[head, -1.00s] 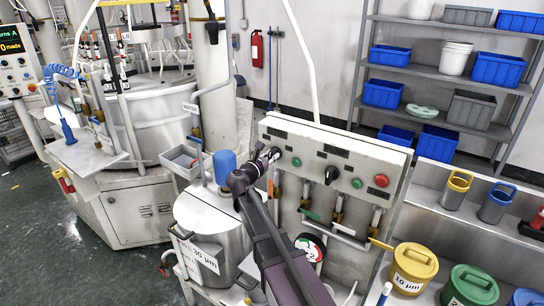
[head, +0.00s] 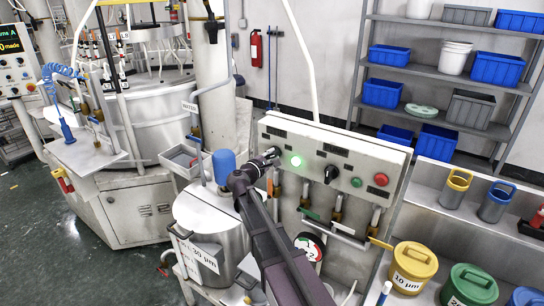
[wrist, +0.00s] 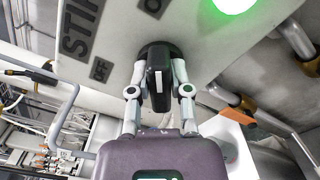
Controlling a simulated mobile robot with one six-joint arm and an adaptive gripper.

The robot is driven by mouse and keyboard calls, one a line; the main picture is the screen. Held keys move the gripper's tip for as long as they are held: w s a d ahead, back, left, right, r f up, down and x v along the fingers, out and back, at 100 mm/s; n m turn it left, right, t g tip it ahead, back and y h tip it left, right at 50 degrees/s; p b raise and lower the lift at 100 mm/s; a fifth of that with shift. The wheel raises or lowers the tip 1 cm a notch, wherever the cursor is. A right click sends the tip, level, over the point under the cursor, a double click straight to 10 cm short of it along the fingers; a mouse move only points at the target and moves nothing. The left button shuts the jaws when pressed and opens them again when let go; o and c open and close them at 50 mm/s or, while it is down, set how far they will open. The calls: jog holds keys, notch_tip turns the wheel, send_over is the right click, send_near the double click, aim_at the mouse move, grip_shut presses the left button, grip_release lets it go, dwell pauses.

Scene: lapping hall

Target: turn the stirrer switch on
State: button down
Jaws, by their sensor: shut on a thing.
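The stirrer switch (wrist: 158,75) is a black rotary knob on the grey control panel (head: 340,150). In the wrist view, labels reading "STIR" and "OFF" show to its left, and another label lies above it. My gripper (wrist: 159,85) is shut on the knob, one finger on each side. In the head view my gripper (head: 271,155) reaches the panel's upper left and mostly hides the knob. A green lamp (head: 296,161) just right of the knob is brightly lit. It also glows at the top of the wrist view (wrist: 233,4).
Another black knob (head: 331,173), a green button (head: 357,182) and a red button (head: 381,179) sit further right on the panel. A steel tank with a blue motor (head: 224,165) stands left of my arm. Pipes and valves hang below the panel.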

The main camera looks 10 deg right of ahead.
jog(key=shift+m, duration=0.6)
jog(key=c, duration=0.6)
grip_release()
jog(key=shift+o, duration=0.2)
jog(key=shift+s, duration=0.1)
jog(key=v, duration=1.2)
jog(key=shift+d, duration=0.1)
